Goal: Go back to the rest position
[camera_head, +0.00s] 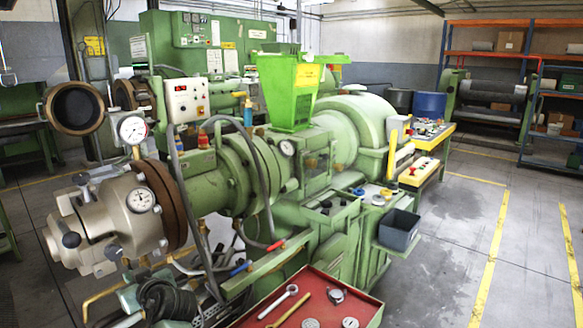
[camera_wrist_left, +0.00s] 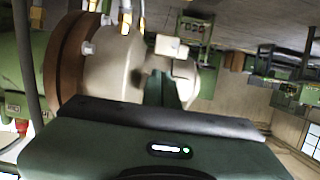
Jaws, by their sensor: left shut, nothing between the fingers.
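My left gripper (camera_wrist_left: 172,88) shows in the left wrist view, its dark green-grey body filling the lower part. Its fingers are together and hold nothing. They stand out against the pale head of the extruder, and I cannot tell how far apart the two are. In the head view I cannot clearly pick the left gripper out from the parts at the lower left. My right gripper is not in view. The green extruder (camera_head: 225,165) fills the middle of the head view, with its pale metal head (camera_head: 110,222) at the left.
A red tray (camera_head: 262,304) with tools lies at the bottom of the head view. A dark bin (camera_head: 400,230) hangs on the machine's right side. Orange and blue shelves (camera_head: 535,95) stand at the far right. Grey floor (camera_head: 455,250) with yellow lines is clear to the right.

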